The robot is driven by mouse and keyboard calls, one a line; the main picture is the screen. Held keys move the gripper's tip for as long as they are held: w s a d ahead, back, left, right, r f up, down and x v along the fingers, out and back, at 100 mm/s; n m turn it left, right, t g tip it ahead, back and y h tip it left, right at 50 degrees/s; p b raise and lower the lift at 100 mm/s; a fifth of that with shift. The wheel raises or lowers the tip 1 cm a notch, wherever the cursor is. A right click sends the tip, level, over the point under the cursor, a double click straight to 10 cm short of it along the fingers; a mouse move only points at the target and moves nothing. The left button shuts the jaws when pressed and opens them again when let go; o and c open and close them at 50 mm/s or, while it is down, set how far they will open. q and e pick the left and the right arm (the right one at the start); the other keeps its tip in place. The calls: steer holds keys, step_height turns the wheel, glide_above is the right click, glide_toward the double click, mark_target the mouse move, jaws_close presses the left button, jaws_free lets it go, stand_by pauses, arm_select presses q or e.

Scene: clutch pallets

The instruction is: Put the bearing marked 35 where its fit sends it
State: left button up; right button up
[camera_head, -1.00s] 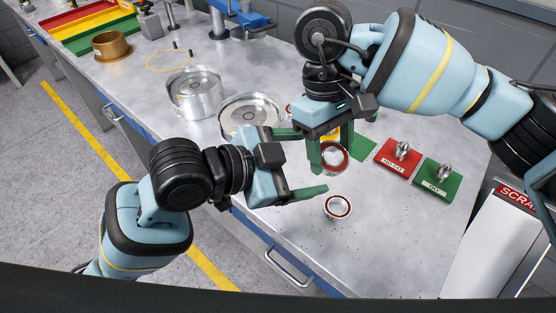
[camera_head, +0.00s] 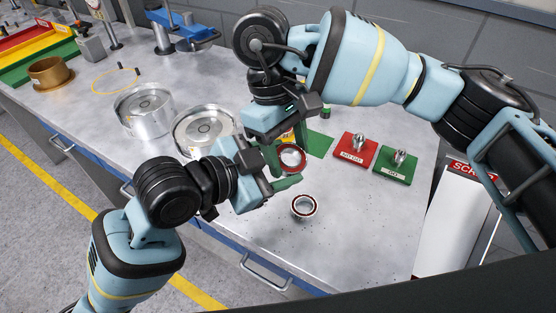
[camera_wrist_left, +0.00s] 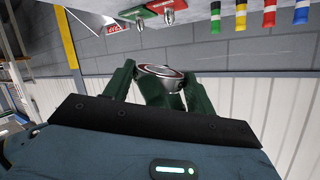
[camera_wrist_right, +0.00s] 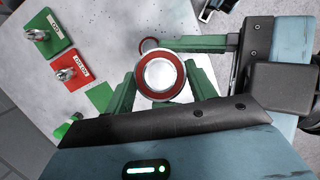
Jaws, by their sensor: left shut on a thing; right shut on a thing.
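A bearing with a red ring (camera_head: 291,157) is held above the table in my right gripper (camera_head: 283,158). In the right wrist view the bearing (camera_wrist_right: 163,77) sits between that gripper's two fingers. My left gripper (camera_head: 280,178) has come in from the left and is shut on the same bearing, which shows between its fingers in the left wrist view (camera_wrist_left: 160,72). A second red-ringed bearing (camera_head: 304,207) lies on the table just below. No number is readable on either bearing. The red no-go gauge block (camera_head: 354,150) and green go gauge block (camera_head: 396,165) stand to the right, each with a metal plug.
Two silver housings (camera_head: 145,112) (camera_head: 204,130) stand left of the grippers. A brass ring (camera_head: 51,75) and red, yellow and green trays (camera_head: 38,45) are at the far left. A white scrap bin (camera_head: 452,220) is at the right. The front right table is clear.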

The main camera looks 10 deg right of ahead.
arm_select(q)
steer(key=shift+c, duration=1.9)
arm_select(e)
steer(key=o, duration=1.3)
